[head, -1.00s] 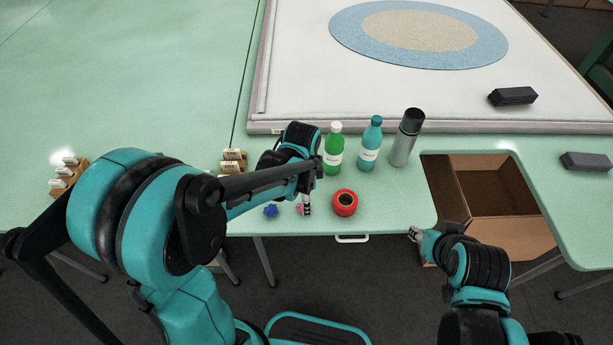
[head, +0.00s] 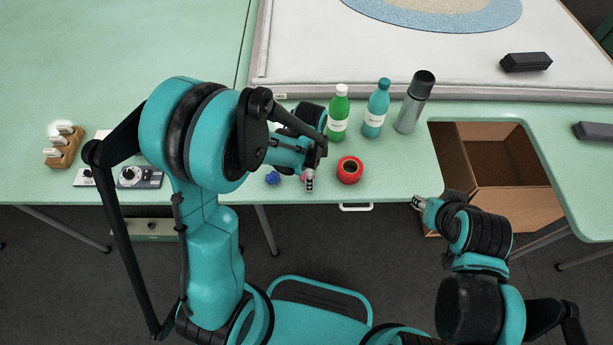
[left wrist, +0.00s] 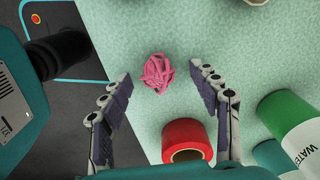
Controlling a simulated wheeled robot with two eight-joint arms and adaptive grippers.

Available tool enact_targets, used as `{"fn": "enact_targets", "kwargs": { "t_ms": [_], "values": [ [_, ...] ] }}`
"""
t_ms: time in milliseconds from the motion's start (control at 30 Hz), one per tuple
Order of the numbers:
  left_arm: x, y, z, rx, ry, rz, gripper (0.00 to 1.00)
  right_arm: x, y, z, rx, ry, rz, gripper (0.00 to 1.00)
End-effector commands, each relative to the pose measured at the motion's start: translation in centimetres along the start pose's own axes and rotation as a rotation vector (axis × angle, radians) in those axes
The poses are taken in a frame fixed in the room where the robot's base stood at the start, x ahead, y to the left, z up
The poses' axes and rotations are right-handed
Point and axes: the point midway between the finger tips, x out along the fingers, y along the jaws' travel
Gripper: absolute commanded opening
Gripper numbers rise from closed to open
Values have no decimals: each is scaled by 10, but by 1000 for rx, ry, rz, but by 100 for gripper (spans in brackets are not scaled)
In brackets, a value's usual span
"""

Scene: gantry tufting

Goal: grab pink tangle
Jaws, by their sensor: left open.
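The pink tangle (left wrist: 158,73) lies on the green table, seen in the left wrist view just beyond and between my left fingertips. In the head view only a small pink patch (head: 304,176) of it shows beside my left gripper. My left gripper (head: 311,182) points down over it near the table's front edge. In the left wrist view its fingers (left wrist: 160,85) are wide apart, one on each side, with nothing held. My right gripper (head: 418,203) is at the table's front edge, left of the cut-out; its jaw opening is too small to make out.
A blue tangle (head: 272,178) lies left of the pink one, a red roll (head: 350,176) right. Behind stand a green bottle (head: 337,118), a teal bottle (head: 376,110) and a grey flask (head: 413,105). A cardboard box (head: 510,187) sits in the cut-out.

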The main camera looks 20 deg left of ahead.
Motion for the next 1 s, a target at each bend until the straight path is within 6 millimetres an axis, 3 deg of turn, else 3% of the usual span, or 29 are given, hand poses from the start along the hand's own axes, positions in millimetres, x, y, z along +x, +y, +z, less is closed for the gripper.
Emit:
{"fn": "enact_targets", "kwargs": {
  "t_ms": [33,200,667,933,1000],
  "values": [
    [-1,0,0,0,0,0,62,0,0,0,0,0,0,40],
    [-1,0,0,0,0,0,25,0,0,0,0,0,0,40],
    [-6,0,0,0,0,0,25,-3,0,-2,0,0,0,40],
    [-49,0,0,0,0,0,25,-20,0,-14,0,0,0,40],
    [-55,7,-17,6,0,0,25,-23,0,-17,0,0,0,40]
  ]
}}
